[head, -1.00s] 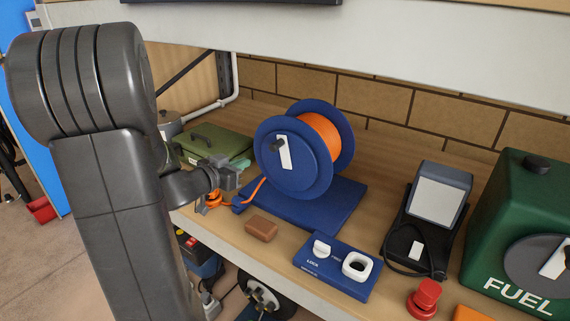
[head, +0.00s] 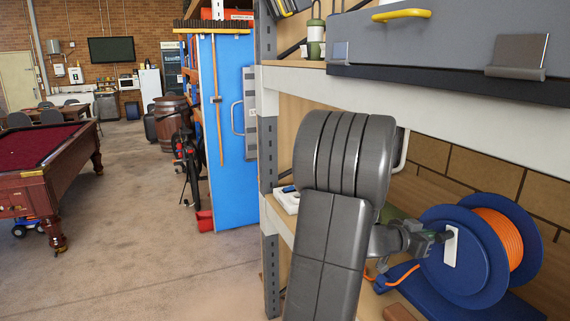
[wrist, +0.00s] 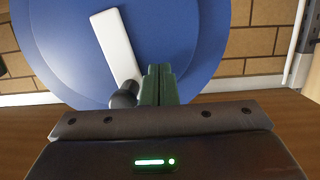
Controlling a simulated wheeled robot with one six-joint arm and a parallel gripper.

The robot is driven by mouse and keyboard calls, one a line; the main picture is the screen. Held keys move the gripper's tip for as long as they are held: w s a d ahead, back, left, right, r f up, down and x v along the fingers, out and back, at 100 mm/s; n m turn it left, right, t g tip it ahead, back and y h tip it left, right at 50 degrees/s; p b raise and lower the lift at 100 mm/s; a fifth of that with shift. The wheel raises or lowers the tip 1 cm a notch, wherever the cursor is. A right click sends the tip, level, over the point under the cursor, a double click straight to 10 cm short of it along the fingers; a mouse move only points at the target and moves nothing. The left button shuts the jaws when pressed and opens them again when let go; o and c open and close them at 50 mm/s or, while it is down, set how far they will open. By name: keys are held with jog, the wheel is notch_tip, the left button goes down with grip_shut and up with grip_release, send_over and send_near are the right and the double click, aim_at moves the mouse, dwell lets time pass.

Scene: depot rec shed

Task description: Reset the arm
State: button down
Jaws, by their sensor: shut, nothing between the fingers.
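My gripper (head: 432,238) is at the end of my dark grey arm, beside the left face of the blue cable reel (head: 466,273). In the wrist view its two green fingers (wrist: 159,85) are pressed together with nothing between them. The reel's blue disc (wrist: 190,35) fills the upper part of that view, with a white crank bar (wrist: 116,45) and a dark knob (wrist: 124,94) just left of the fingers. I cannot tell whether the fingers touch the knob.
The reel stands on a shelf with a white upper beam (head: 400,100) and a grey upright (head: 268,150). A grey case (head: 450,40) sits above. A blue cabinet (head: 224,120) stands to the left. Open floor (head: 140,240) lies between it and a pool table (head: 45,165).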

jog(key=shift+s+r, duration=0.15)
jog(key=s+a+f, duration=0.1)
jog(key=s+a, duration=0.1)
jog(key=a, duration=0.7)
jog(key=s+d+r+x, duration=0.1)
jog(key=r+x, duration=0.1)
jog(key=x, duration=0.7)
jog(key=f+b, duration=0.1)
jog(key=f, duration=0.3)
jog(key=f+b, duration=0.2)
jog(key=f, duration=0.3)
jog(key=shift+a, duration=0.2)
jog(key=shift+s+d+f+b, duration=0.15)
jog(key=shift+s+b, duration=0.15)
jog(key=shift+b, duration=0.3)
